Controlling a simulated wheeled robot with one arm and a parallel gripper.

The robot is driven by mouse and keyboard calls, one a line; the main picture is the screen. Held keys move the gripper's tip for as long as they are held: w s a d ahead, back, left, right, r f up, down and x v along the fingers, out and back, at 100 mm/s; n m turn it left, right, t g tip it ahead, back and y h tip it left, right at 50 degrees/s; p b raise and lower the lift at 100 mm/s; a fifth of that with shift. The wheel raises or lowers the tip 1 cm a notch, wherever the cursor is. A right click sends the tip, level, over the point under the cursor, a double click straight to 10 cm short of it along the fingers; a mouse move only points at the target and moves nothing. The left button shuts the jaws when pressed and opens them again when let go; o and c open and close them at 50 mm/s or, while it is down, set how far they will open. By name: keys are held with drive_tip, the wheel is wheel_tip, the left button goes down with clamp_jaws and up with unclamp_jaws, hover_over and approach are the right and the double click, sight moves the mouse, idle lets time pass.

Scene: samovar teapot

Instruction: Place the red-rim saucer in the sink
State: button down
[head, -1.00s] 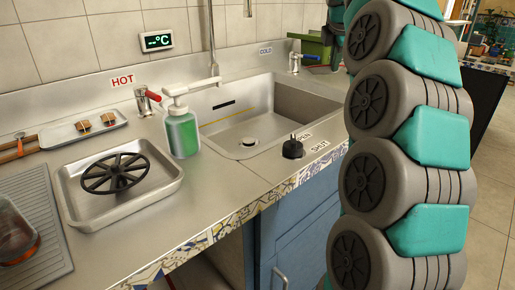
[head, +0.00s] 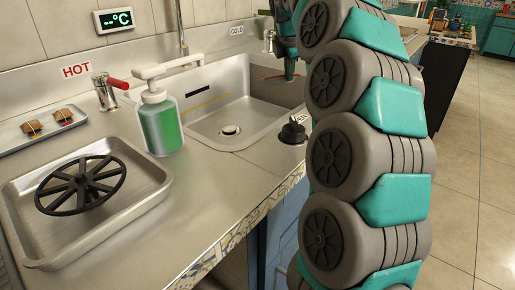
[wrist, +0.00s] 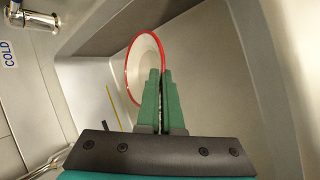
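The red-rim saucer (wrist: 145,52), white with a red edge, is tilted in the wrist view. My gripper (wrist: 161,72) has its green fingers close together on the saucer's near edge. The steel sink (head: 205,98) is a rectangular basin in the head view. My gripper (head: 290,73) points down over the sink's right part there, with a thin red line of the saucer beside it. The sink's walls (wrist: 215,70) surround the saucer in the wrist view. I cannot tell whether the saucer touches the sink floor.
A green soap bottle (head: 161,125) stands left of the sink. The hot tap (head: 106,94) is behind it. A metal tray with a black wheel (head: 80,187) lies at the front left. A black knob (head: 293,132) sits at the sink's front right corner. The cold tap (wrist: 36,17) shows upper left.

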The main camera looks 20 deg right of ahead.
sight(286, 82)
drive_tip(key=f, duration=0.3)
drive_tip(key=shift+a+b, duration=0.3)
drive_tip(key=shift+b, duration=0.05)
wheel_tip(286, 82, down, 10)
drive_tip(key=c, duration=1.1)
unclamp_jaws()
drive_tip(key=shift+r, duration=0.1)
drive_tip(key=v, duration=1.2)
